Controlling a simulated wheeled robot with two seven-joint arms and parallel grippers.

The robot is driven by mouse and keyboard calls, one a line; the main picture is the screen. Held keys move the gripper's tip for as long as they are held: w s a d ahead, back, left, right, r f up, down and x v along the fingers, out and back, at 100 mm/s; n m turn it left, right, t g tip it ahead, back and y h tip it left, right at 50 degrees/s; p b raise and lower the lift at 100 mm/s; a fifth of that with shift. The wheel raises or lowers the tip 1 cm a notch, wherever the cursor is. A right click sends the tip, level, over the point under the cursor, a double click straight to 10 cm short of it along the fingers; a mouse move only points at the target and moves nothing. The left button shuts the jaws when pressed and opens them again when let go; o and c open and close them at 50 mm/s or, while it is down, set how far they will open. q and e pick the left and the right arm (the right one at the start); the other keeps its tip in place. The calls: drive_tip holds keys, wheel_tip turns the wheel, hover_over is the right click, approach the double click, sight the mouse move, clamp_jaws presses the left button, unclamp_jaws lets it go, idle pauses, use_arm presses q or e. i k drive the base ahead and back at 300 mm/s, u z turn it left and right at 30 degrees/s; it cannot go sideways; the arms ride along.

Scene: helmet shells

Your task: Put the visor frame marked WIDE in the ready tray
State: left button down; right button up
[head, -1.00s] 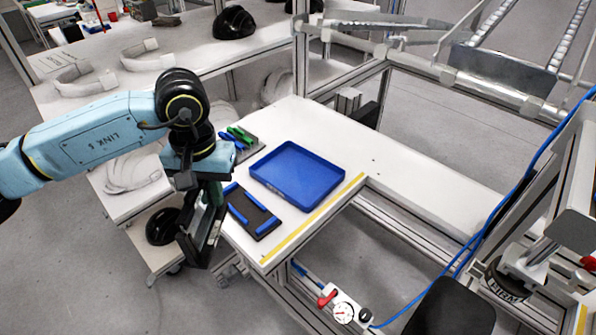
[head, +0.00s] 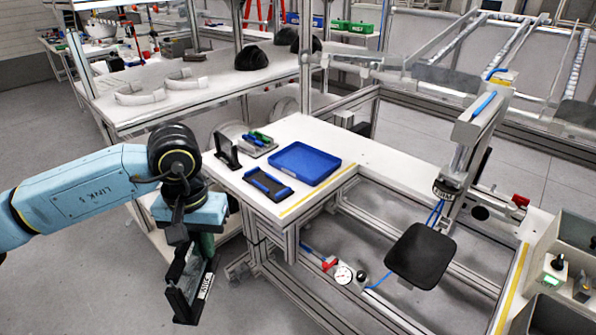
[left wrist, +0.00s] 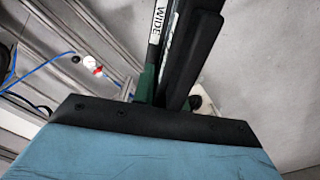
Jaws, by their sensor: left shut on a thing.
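My left gripper (head: 203,243) is shut on a black visor frame (head: 186,287) and holds it, hanging tilted, in the air left of the bench's front corner. In the left wrist view, the frame (left wrist: 190,60) runs up from between the green fingers, and its edge label reads WIDE. The shallow blue tray (head: 305,180) lies on the white bench, empty; no label on it is readable. My right gripper is not in view.
A black mat with blue strips (head: 268,184) lies left of the tray. A black upright frame-like piece (head: 226,151) stands at the bench's left end. A press-like arm (head: 465,135) stands at right. The bench top (head: 400,172) right of the tray is clear.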

sight(304, 164)
drive_tip(key=u, duration=2.15)
drive_tip(key=i, duration=3.05)
drive_tip(key=z, duration=4.5)
drive_tip(key=i, duration=0.4)
